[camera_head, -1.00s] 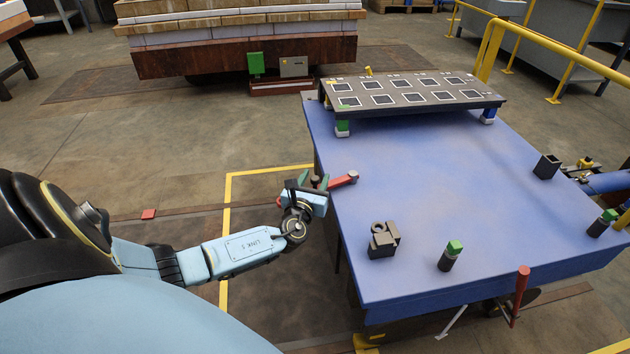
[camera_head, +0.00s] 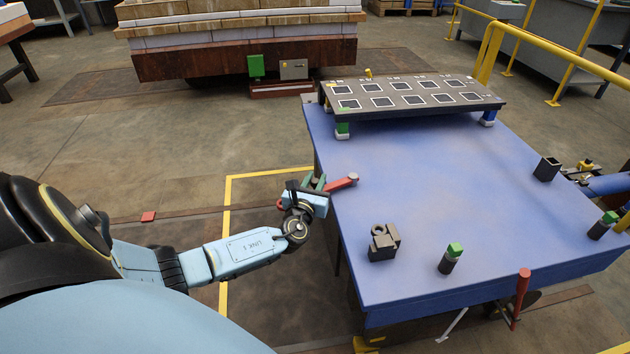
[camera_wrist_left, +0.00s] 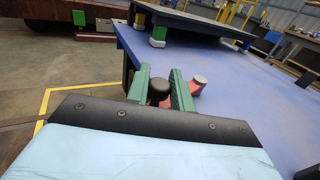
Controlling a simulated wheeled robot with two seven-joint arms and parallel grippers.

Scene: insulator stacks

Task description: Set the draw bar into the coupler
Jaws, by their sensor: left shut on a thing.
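The red draw bar (camera_head: 342,184) lies across the near left edge of the blue table, with a grey round end over the tabletop and its red ring end sticking out past the edge. My left gripper (camera_head: 313,183) is at that edge, shut on the draw bar. In the left wrist view, its green fingers (camera_wrist_left: 160,90) stand on both sides of a dark round knob (camera_wrist_left: 159,88), with the red bar and its grey end just right of them. A dark grey block with a ring (camera_head: 383,243), possibly the coupler, stands nearer on the table. My right gripper is not seen.
A dark slotted panel (camera_head: 412,92) stands raised at the table's back. A green-topped post (camera_head: 450,258) and a dark open box (camera_head: 547,168) stand on the blue tabletop (camera_head: 450,180). A yellow rail (camera_head: 560,60) is behind right. The middle of the table is clear.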

